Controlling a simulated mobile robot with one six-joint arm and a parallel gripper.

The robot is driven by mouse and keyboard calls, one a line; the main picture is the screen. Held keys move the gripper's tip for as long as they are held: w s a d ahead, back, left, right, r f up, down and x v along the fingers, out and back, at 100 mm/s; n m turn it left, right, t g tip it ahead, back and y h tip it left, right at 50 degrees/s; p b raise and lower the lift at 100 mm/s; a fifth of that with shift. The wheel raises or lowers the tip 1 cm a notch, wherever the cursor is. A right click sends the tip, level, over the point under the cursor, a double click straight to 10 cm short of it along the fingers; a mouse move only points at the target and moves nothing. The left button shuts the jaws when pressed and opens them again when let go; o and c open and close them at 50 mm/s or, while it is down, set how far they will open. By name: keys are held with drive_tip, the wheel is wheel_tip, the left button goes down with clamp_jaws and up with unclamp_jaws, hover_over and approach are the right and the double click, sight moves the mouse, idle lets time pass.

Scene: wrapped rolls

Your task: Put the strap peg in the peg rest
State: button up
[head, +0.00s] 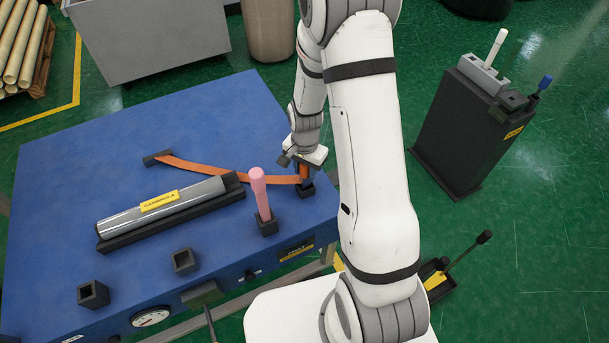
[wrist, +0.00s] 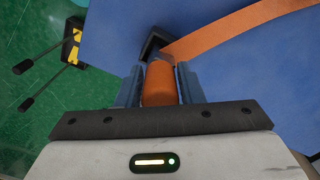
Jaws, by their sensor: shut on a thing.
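My gripper (head: 304,178) is shut on the orange strap peg, which shows between the fingers in the wrist view (wrist: 159,84). An orange strap (head: 215,172) runs from the peg leftward to a dark bracket (head: 157,158) on the blue table. The gripper is at the table's right side, directly over a black square socket (head: 305,191). The socket's dark rim also shows beyond the peg in the wrist view (wrist: 151,44). Whether the peg's lower end is inside it is hidden. No socket is visibly labelled as the peg rest.
A pink peg (head: 259,190) stands in another socket (head: 267,226) close by. Two empty sockets (head: 185,261) (head: 93,294) sit near the table's front. A wrapped grey roll (head: 160,208) lies in a black cradle. A black stand (head: 468,125) is at right.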

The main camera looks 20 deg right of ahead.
sight(305, 176)
drive_tip(key=shift+f, duration=1.4)
drive_tip(key=shift+f, duration=0.2)
drive_tip(key=o, duration=1.1)
drive_tip(key=shift+r, duration=0.15)
wheel_tip(305, 176, up, 12)
drive_tip(key=shift+r, duration=0.15)
drive_tip(key=s+r+n+t, duration=0.2)
drive_tip(key=s+r+n, duration=0.7)
drive_tip(key=s+r, duration=0.8)
drive_tip(key=shift+s+r+t, duration=0.2)
drive_tip(key=shift+s+t, duration=0.2)
